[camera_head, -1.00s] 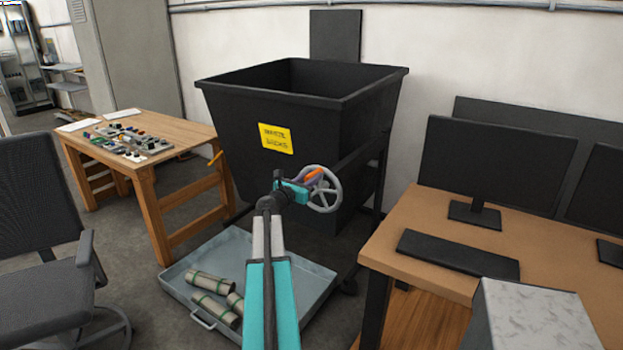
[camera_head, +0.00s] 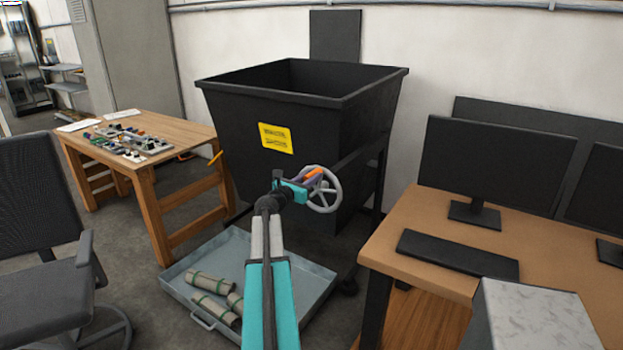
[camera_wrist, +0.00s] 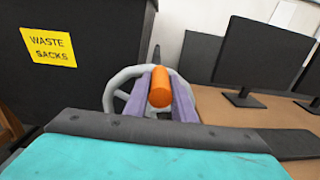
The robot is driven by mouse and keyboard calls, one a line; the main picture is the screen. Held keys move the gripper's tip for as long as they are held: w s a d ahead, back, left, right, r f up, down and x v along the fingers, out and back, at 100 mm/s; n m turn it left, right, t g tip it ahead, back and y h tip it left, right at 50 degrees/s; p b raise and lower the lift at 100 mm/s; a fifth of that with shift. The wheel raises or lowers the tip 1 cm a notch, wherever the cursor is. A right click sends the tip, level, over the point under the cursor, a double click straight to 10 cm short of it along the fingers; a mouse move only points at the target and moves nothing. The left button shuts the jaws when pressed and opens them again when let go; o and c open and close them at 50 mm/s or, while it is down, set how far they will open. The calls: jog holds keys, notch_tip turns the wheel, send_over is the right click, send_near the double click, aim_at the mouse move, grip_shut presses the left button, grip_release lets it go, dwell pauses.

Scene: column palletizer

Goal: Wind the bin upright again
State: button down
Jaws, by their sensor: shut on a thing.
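The black bin (camera_head: 255,128) with a yellow label (camera_head: 275,138) stands in the middle of the head view, its open top facing up and its rim close to level. A grey handwheel (camera_head: 334,191) is on its front right side. The wheel has an orange knob (camera_wrist: 160,88), seen in the wrist view between two purple fingers. My gripper (camera_head: 309,179) is shut on this knob, at the upper left of the wheel. The gripper and the knob hide part of the wheel. The wrist view also shows the bin's label (camera_wrist: 48,44), reading "WASTE SACKS".
A grey tray (camera_head: 178,285) with rolled bundles (camera_head: 212,283) lies on the floor below the bin. A wooden workbench (camera_head: 190,137) with small parts stands left, an office chair (camera_head: 40,230) nearer. A desk (camera_head: 420,230) with monitors (camera_head: 490,165) stands right.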

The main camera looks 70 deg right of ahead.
jog(key=shift+w+d+r, duration=0.1)
jog(key=shift+w, duration=0.45)
jog(key=shift+w+d+r, duration=0.1)
jog(key=shift+w, duration=0.45)
jog(key=c, duration=1.9)
grip_release()
jog(key=shift+w, duration=0.1)
jog(key=o, duration=0.5)
jog(key=shift+w+d+f, duration=0.1)
jog(key=shift+f, duration=0.05)
jog(key=shift+o, duration=0.2)
jog(key=shift+s, duration=0.3)
